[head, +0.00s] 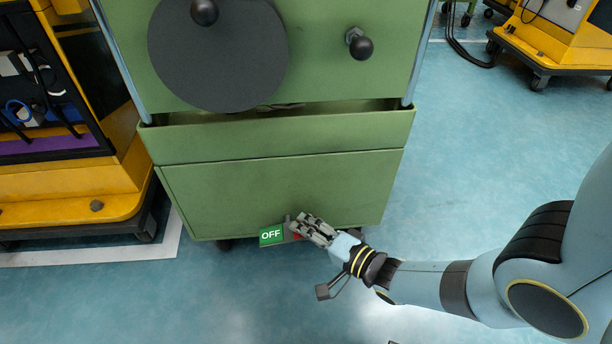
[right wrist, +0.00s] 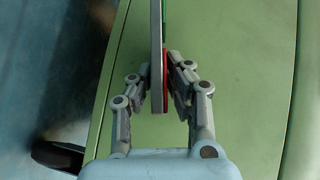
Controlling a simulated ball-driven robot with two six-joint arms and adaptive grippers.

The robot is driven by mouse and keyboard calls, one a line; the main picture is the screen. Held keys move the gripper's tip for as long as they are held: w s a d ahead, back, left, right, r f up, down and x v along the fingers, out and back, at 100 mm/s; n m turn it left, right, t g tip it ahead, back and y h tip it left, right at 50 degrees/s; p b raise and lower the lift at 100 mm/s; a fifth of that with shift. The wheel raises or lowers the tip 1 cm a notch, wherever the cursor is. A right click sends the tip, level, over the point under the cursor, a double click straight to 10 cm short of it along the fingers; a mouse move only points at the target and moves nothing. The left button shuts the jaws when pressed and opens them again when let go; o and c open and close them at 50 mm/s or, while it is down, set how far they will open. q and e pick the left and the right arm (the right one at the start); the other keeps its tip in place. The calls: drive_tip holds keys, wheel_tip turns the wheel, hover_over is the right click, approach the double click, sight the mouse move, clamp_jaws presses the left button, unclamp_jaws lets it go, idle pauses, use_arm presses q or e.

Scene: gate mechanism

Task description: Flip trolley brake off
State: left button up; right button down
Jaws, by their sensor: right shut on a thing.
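The green trolley (head: 290,185) stands in the middle of the head view. A green OFF label (head: 271,235) shows at its bottom edge. My right gripper (head: 303,226) is at that bottom edge, just right of the label. In the right wrist view, a thin grey brake lever (right wrist: 157,50) with a red side (right wrist: 166,75) runs between the fingers of my right gripper (right wrist: 162,85), which is shut on it. In the head view the fingers hide most of the lever; only a bit of red shows. My left gripper is not in view.
The trolley front has a dark grey disc (head: 218,55) and a black knob (head: 361,48). A yellow cart (head: 60,205) stands close on the left, another yellow cart (head: 565,45) at the far upper right. The blue floor (head: 470,160) right of the trolley is clear.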

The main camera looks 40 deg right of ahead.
drive_tip(key=c, duration=1.3)
unclamp_jaws()
drive_tip(key=shift+c, duration=0.2)
drive_tip(key=shift+s, duration=0.1)
drive_tip(key=v, duration=1.2)
drive_tip(key=shift+f, duration=0.1)
